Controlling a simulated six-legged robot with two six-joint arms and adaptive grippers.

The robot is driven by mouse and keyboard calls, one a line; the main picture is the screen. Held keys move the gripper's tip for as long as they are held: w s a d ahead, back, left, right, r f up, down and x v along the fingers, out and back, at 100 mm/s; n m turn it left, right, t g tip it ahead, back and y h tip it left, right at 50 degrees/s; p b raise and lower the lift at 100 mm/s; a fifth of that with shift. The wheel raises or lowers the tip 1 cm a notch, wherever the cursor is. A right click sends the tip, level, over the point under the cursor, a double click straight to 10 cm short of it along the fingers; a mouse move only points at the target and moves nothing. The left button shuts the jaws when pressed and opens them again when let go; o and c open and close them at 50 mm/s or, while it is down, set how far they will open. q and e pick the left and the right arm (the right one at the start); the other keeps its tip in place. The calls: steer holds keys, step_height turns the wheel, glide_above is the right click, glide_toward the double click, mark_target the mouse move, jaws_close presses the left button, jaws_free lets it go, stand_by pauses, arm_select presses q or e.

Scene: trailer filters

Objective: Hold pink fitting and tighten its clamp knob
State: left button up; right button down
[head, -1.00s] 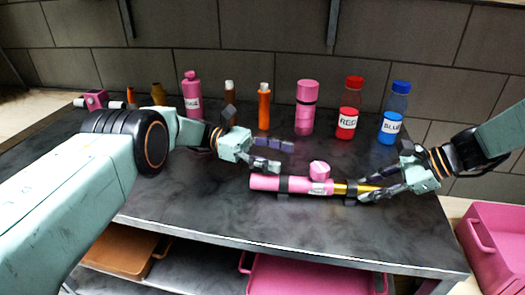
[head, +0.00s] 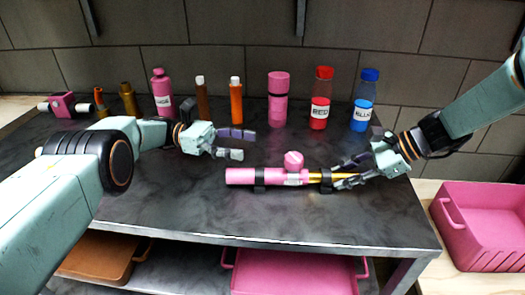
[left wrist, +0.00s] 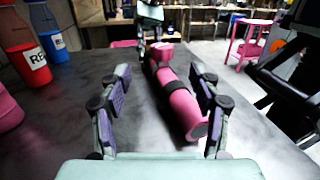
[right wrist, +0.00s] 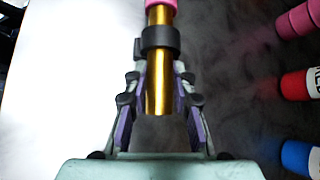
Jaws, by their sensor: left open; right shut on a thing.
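The pink fitting (head: 240,176) lies lengthwise on the dark table in black holders, with its pink clamp knob (head: 293,160) on top and a brass rod coming out of its right end. My right gripper (head: 340,176) is shut on the brass rod (right wrist: 160,85), which sits between its fingers in the right wrist view. My left gripper (head: 240,143) is open and empty, above and behind the fitting's left part. In the left wrist view the fitting (left wrist: 178,100) runs away from between the open fingers, with the knob (left wrist: 162,50) at its far part.
Behind stand a red bottle (head: 320,100), a blue bottle (head: 364,103), a pink cylinder (head: 278,100), orange and brown bottles and a pink bottle (head: 162,95). A pink crate (head: 448,212) stands at the right. The table front is clear.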

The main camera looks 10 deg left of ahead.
mark_target(286, 165)
arm_select(q)
steer(key=s+d+r+n+t, duration=0.1)
steer(key=d+n+t, duration=0.1)
steer(key=n+t, duration=0.2)
steer(key=s+d+r+n+t, duration=0.1)
steer(key=s+d+n+t, duration=0.1)
steer(key=n+t, duration=0.3)
steer(key=s+d+r+n+t, duration=0.1)
steer(key=d+r+n+t, duration=0.1)
steer(key=n+t, duration=0.3)
steer(key=shift+s+d+n+h, duration=0.25)
steer(key=shift+d+n+h, duration=0.05)
steer(key=shift+d+n, duration=0.5)
steer(key=s+a+f+m+t+y, duration=0.1)
steer(key=s, duration=0.1)
steer(key=s+a+f+m+t+y, duration=0.1)
steer(key=s+f+y, duration=0.1)
steer(key=s+a+f+m+t+y, duration=0.1)
steer(key=s+f+y, duration=0.1)
steer(key=shift+s, duration=0.3)
steer(key=shift+s+a+f+m+y, duration=0.15)
steer(key=shift+s+m+y, duration=0.25)
steer(key=shift+m, duration=0.1)
steer(key=x, duration=1.2)
steer(key=shift+a+f, duration=0.1)
steer(key=shift+w, duration=0.1)
steer(key=c, duration=1.2)
